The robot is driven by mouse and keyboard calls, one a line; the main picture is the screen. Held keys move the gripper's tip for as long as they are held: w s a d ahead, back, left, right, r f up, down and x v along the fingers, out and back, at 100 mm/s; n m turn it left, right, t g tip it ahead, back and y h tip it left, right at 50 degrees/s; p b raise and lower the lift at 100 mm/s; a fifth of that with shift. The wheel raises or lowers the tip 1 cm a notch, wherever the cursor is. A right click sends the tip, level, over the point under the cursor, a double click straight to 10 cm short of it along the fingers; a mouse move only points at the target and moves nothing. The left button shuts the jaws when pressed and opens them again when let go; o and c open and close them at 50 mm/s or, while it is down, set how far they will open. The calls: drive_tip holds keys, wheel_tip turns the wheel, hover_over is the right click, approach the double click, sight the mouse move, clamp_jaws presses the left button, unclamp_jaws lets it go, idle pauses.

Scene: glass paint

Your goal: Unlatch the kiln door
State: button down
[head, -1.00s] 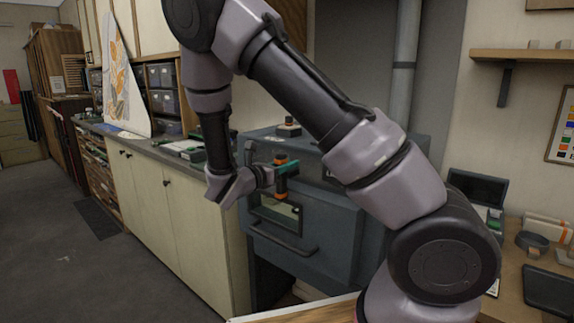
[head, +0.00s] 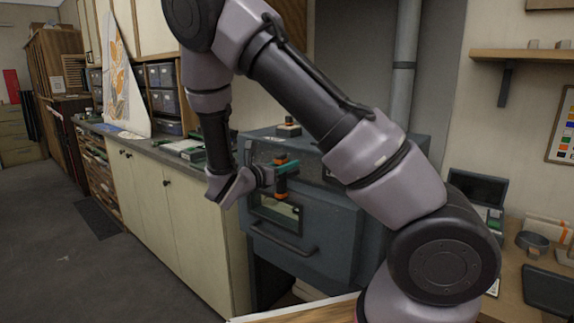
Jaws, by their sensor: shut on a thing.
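The kiln (head: 350,235) is a blue-grey box with a small window (head: 275,208) and a curved bar handle (head: 283,243) on its front door (head: 320,222). The door looks closed. My gripper (head: 281,178) is at the upper left of the door, in front of it and above the window. It is shut on the latch (head: 285,167), where a teal piece shows between orange parts. The jaws and latch are small and overlap, so I cannot tell exactly how the latch is turned. My forearm hides part of the kiln's top and right side.
A cream cabinet (head: 175,205) with a grey counter stands left of the kiln. A small block (head: 288,130) rests on the kiln's top. A wooden bench (head: 520,290) holding a dark tablet stands at the right. The grey floor at the left is open.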

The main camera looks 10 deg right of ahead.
drive_tip(key=shift+s+m, duration=0.1)
drive_tip(key=shift+m, duration=0.2)
drive_tip(key=m, duration=0.1)
drive_tip(key=s+m, duration=0.1)
drive_tip(key=m, duration=0.1)
drive_tip(key=shift+d+f+m, duration=0.15)
drive_tip(key=shift+d+m, duration=0.15)
drive_tip(key=shift+d, duration=0.1)
drive_tip(key=m, duration=0.3)
drive_tip(key=s+m, duration=0.1)
drive_tip(key=shift+d+f+m, duration=0.3)
drive_tip(key=shift+d+f, duration=0.05)
drive_tip(key=shift+f, duration=0.05)
drive_tip(key=m, duration=0.3)
drive_tip(key=f+m, duration=0.1)
drive_tip(key=shift+s+d+f, duration=0.1)
drive_tip(key=shift+s+d, duration=0.15)
drive_tip(key=shift+s, duration=0.05)
drive_tip(key=shift+s+d+f+m, duration=0.1)
drive_tip(key=shift+f+m, duration=0.15)
drive_tip(key=shift+m, duration=0.6)
drive_tip(key=shift+a+f+m, duration=0.1)
drive_tip(key=shift+f+m, duration=0.15)
drive_tip(key=shift+m, duration=0.55)
drive_tip(key=shift+s+d+f+m, duration=0.1)
drive_tip(key=shift+f+m, duration=0.15)
drive_tip(key=shift+m, duration=0.6)
drive_tip(key=c, duration=0.6)
unclamp_jaws()
drive_tip(key=shift+c, duration=0.2)
